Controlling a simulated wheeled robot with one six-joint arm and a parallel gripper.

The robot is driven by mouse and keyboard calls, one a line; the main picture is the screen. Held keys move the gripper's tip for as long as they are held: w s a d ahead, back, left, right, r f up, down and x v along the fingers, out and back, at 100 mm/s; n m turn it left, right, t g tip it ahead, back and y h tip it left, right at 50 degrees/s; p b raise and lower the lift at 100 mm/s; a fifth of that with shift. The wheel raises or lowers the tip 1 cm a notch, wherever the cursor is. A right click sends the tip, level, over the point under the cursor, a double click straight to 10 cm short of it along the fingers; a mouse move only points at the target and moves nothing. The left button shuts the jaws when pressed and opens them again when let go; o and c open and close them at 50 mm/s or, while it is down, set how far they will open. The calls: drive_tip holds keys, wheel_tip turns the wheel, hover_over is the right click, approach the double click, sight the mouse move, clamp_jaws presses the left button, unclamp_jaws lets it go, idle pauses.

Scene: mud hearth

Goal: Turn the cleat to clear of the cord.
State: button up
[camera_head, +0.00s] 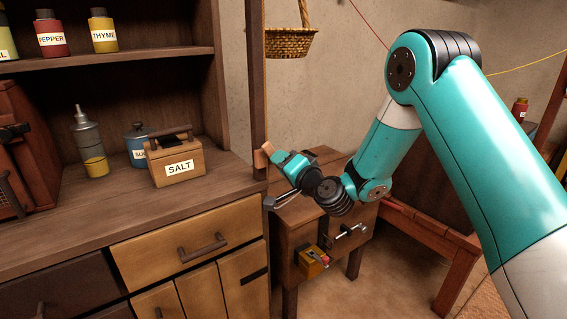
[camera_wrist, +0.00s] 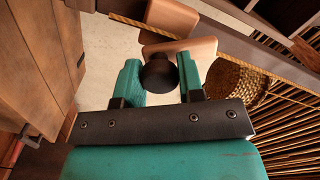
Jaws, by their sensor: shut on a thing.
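The cleat (camera_wrist: 182,48) is a pale wooden bar with a round dark knob (camera_wrist: 157,76) in the wrist view. In the head view its pale end (camera_head: 268,148) shows at the wooden post, beyond my gripper. The yellowish cord (camera_wrist: 262,72) runs slantwise along the post in the wrist view. The bar's right end appears to overlap the cord's line; contact cannot be told. My gripper (camera_wrist: 158,62) has its two teal fingers on either side of the knob, shut on it. In the head view my gripper (camera_head: 284,160) hides most of the cleat.
A wicker basket (camera_head: 289,43) hangs above, right of the post (camera_head: 258,100). A counter with a salt box (camera_head: 177,160) stands left. A small wooden cabinet (camera_head: 330,235) stands below my gripper. A red cord (camera_head: 369,24) crosses the wall.

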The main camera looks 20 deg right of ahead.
drive_tip(key=shift+d+m+p, duration=0.1)
drive_tip(key=shift+m+p, duration=0.35)
drive_tip(key=shift+m, duration=1.55)
drive_tip(key=o, duration=0.9)
